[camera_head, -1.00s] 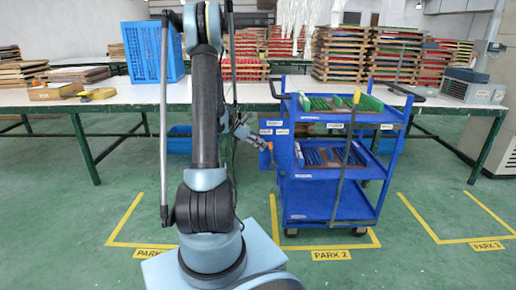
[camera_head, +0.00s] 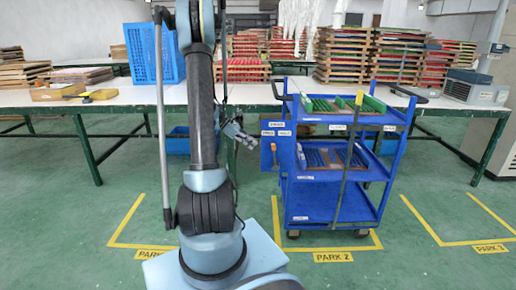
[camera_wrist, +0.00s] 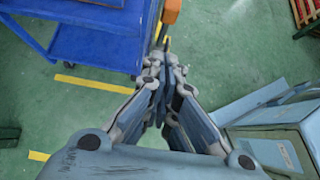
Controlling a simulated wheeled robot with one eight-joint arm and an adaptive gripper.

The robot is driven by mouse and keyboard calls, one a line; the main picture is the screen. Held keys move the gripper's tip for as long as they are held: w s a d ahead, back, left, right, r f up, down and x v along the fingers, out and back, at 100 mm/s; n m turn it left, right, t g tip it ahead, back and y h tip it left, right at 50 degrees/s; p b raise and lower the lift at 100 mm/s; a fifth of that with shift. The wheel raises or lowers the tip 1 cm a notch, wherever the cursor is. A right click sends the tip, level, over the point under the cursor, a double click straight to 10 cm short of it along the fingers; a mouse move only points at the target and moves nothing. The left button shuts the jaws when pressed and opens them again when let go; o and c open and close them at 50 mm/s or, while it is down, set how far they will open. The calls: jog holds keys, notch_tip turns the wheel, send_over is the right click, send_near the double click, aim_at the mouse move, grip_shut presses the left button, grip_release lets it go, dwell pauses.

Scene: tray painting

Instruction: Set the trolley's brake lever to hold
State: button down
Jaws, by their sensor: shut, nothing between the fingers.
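The blue trolley (camera_head: 335,176) stands in the bay marked PARK 2. Its orange brake lever (camera_head: 273,147) hangs at the trolley's left side, below small white labels (camera_head: 276,128) too small to read. I cannot tell which setting the lever is at. My gripper (camera_head: 238,132) is left of the lever with a gap between them. In the wrist view the gripper (camera_wrist: 159,68) is shut with nothing in it. The orange lever (camera_wrist: 172,12) shows beyond the fingertips, at the trolley's corner (camera_wrist: 100,35).
Green trays lie on the trolley's top shelf, and a brown-edged tray with blue slats (camera_head: 330,157) sits on the middle one. A long white table (camera_head: 120,95) stands behind, with a blue crate (camera_head: 150,52) on it.

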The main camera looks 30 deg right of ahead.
aim_at(263, 147)
jog(key=v, duration=0.6)
jog(key=shift+w+a, duration=0.3)
jog(key=shift+r, duration=0.1)
jog(key=shift+a+f, duration=0.2)
jog(key=shift+a, duration=0.05)
jog(key=shift+s+d+f, duration=0.95)
jog(key=shift+s+d, duration=0.1)
jog(key=shift+d, duration=0.6)
jog(key=shift+s+d+f, duration=0.95)
jog(key=shift+s+d, duration=0.1)
jog(key=shift+d, duration=0.6)
jog(key=shift+s+d+f, duration=0.95)
jog(key=shift+s+d, duration=0.1)
jog(key=shift+d, duration=0.65)
